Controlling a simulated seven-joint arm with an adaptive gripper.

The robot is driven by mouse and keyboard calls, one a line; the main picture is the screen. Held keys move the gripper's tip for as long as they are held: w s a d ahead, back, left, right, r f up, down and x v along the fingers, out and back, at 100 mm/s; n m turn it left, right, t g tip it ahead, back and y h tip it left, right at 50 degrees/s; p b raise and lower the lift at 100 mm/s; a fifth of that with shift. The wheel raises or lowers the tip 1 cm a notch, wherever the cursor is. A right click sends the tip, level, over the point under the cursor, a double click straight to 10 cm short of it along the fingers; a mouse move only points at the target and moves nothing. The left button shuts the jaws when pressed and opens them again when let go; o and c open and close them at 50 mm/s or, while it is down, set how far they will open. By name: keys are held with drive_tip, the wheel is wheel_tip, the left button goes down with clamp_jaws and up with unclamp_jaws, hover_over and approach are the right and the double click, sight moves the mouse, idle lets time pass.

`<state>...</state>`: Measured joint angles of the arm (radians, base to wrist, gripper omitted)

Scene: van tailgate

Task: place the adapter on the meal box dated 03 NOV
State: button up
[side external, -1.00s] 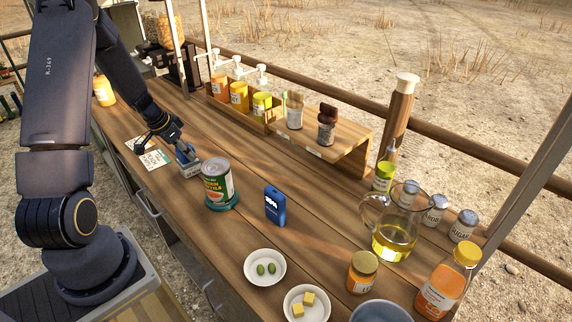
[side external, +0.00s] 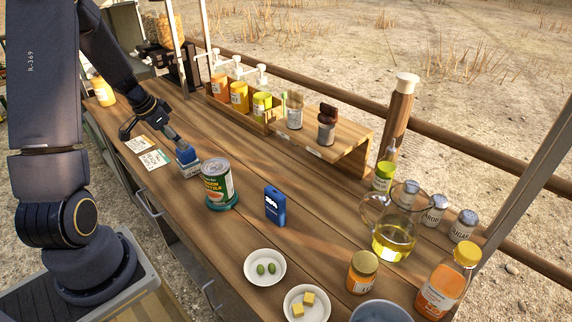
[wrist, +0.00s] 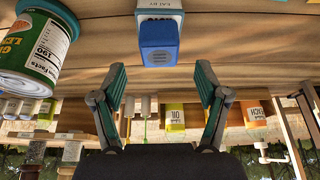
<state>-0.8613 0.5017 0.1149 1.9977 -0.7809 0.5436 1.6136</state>
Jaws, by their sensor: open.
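A blue block, which looks like the adapter (side external: 187,155), rests on top of a small pale meal box (side external: 190,170) on the wooden counter. In the wrist view the blue adapter (wrist: 159,44) shows in front of the white box (wrist: 160,4), where "EAT BY" is legible; the date cannot be read. My gripper (side external: 150,138) is open and empty, to the left of the box and apart from it. In the wrist view its two fingers (wrist: 160,73) stand wide apart, with the adapter beyond their tips.
A green lentil can (side external: 217,187) stands close to the right of the box, with a blue packet (side external: 275,206) further right. Paper cards (side external: 155,160) lie left of the box. A condiment rack (side external: 240,100) and wooden shelf (side external: 335,140) line the far edge.

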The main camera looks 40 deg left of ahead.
drive_tip(key=v, duration=0.6)
drive_tip(key=w+d+r, duration=0.1)
drive_tip(key=d+r, duration=0.3)
drive_tip(key=d, duration=0.4)
drive_tip(key=w+d+r, duration=0.2)
drive_tip(key=d+r, duration=0.3)
drive_tip(key=d, duration=0.3)
drive_tip(key=s+d+r+t, duration=0.1)
drive_tip(key=s+d+r, duration=0.3)
drive_tip(key=s+d, duration=0.7)
drive_tip(key=d, duration=0.4)
drive_tip(key=shift+r, duration=0.2)
